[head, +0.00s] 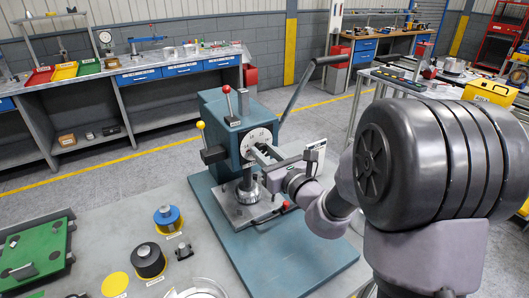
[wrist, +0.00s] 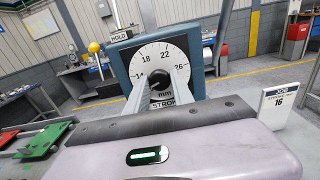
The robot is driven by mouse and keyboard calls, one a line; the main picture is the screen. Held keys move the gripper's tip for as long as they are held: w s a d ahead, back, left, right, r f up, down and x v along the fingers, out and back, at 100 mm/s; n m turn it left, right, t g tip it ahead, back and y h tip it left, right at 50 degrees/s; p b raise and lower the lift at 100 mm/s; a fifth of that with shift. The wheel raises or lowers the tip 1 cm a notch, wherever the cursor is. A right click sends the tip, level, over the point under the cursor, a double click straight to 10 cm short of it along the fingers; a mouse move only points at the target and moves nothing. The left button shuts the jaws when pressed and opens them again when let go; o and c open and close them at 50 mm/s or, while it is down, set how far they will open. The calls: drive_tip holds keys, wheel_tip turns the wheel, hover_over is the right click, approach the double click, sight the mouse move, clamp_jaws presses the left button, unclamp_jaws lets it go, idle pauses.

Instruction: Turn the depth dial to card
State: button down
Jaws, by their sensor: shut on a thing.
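The depth dial is a round white face (wrist: 165,60) marked 14, 18, 22, 26 and "mm STROKE", on a teal press. It also shows in the head view (head: 257,136). My gripper (wrist: 160,84) is shut on the small dark knob (wrist: 158,79) at the dial's centre, one pale finger on each side. The knob's pointer is mostly hidden by the fingers, so its exact setting cannot be told. The white card (wrist: 285,106) reads "JOB" and 16 and stands to the right of the dial. In the head view the card (head: 317,152) is beside my wrist.
The teal press (head: 222,112) has a red-knobbed lever, a yellow-knobbed lever and a long grey handle (head: 300,88). A green tray (head: 35,250) and several round parts (head: 148,261) are at the lower left. A "HOLD" sign (wrist: 121,36) sits above the dial.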

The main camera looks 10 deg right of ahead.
drive_tip(key=shift+r+m+p, duration=0.1)
drive_tip(key=shift+m+p, duration=0.2)
drive_tip(key=shift+r+m+p, duration=0.1)
drive_tip(key=shift+m+p, duration=0.8)
drive_tip(key=shift+p, duration=0.15)
drive_tip(key=m+p, duration=0.3)
drive_tip(key=shift+m+p, duration=0.4)
drive_tip(key=m+p, duration=0.4)
drive_tip(key=shift+a, duration=0.1)
drive_tip(key=shift+m, duration=0.3)
drive_tip(key=c, duration=1.1)
unclamp_jaws()
